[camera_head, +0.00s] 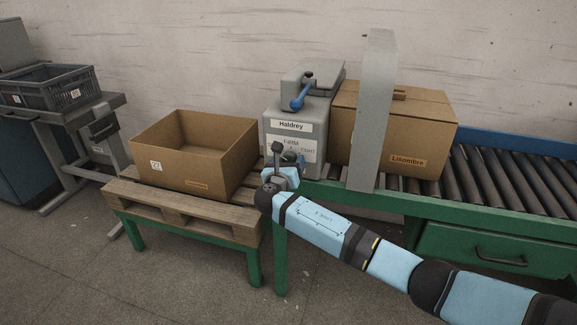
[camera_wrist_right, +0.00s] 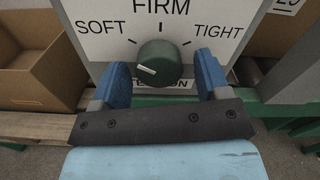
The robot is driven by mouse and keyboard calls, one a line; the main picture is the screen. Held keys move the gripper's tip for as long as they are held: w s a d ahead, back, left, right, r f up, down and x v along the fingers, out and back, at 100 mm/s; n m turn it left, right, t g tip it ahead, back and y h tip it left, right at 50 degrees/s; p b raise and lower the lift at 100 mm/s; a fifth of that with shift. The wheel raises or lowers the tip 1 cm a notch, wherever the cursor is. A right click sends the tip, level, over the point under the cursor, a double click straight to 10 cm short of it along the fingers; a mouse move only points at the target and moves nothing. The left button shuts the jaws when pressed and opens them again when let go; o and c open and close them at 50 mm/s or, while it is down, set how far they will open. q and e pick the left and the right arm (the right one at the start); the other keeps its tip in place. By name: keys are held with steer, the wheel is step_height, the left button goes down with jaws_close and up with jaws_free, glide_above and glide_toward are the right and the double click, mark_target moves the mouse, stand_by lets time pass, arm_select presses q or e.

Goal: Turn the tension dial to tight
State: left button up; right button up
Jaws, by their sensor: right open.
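The tension dial (camera_wrist_right: 158,62) is a dark green round knob on the front of a grey box labelled Haldrey (camera_head: 290,125). In the right wrist view the panel (camera_wrist_right: 110,12) reads SOFT at left, FIRM at top and TIGHT at right. The white mark on the knob points left, toward the SOFT side. My right gripper (camera_wrist_right: 162,74) is open, with one blue finger on each side of the knob. Gaps show between the fingers and the knob. In the head view the dial (camera_head: 289,158) is partly hidden by my right gripper (camera_head: 283,165). My left gripper is not in view.
A grey upright post (camera_head: 373,110) and a closed carton (camera_head: 425,130) stand to the right, by a roller conveyor (camera_head: 490,170). An open carton (camera_head: 188,177) on a wooden pallet (camera_head: 180,208) is at left.

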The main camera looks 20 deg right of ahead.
steer(key=c, duration=0.9)
